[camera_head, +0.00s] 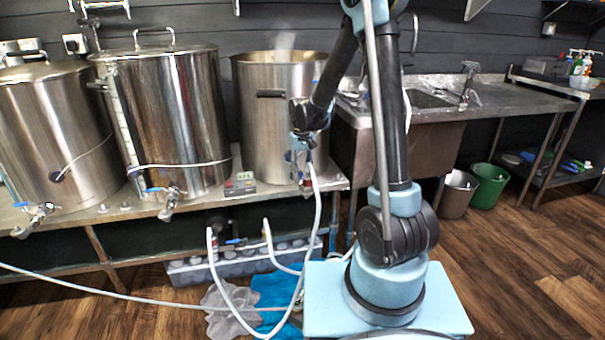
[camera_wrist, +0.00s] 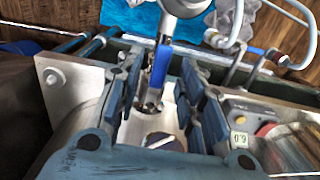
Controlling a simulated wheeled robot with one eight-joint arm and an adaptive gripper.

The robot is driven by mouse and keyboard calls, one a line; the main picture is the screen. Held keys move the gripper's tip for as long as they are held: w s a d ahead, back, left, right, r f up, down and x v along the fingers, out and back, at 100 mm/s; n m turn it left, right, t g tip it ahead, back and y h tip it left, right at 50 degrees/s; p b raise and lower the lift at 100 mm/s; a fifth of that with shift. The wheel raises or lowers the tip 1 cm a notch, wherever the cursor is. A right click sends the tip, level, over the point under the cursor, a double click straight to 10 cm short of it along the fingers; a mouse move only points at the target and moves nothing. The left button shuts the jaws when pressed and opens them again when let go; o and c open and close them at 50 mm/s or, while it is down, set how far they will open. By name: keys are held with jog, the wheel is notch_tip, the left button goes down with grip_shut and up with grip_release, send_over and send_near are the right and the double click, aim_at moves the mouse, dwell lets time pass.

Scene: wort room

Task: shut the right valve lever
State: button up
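The right valve lever is a blue handle (camera_wrist: 160,66) on a silver valve (camera_wrist: 186,7) in the wrist view. It lies lengthwise between the two fingers of my gripper (camera_wrist: 160,88). The fingers are apart, with a gap visible on each side of the lever, so I see no clear grip. In the head view my gripper (camera_head: 300,160) is at the front base of the right steel pot (camera_head: 275,112) and hides most of the valve there. A white hose (camera_head: 316,205) hangs down from that spot.
Two lidded steel pots with blue-levered valves (camera_head: 155,190) stand to the left. Hoses loop below the bench. A sink (camera_head: 430,98) is at right.

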jog(key=shift+f, duration=0.6)
jog(key=shift+c, duration=0.2)
grip_shut()
jog(key=shift+d, duration=0.15)
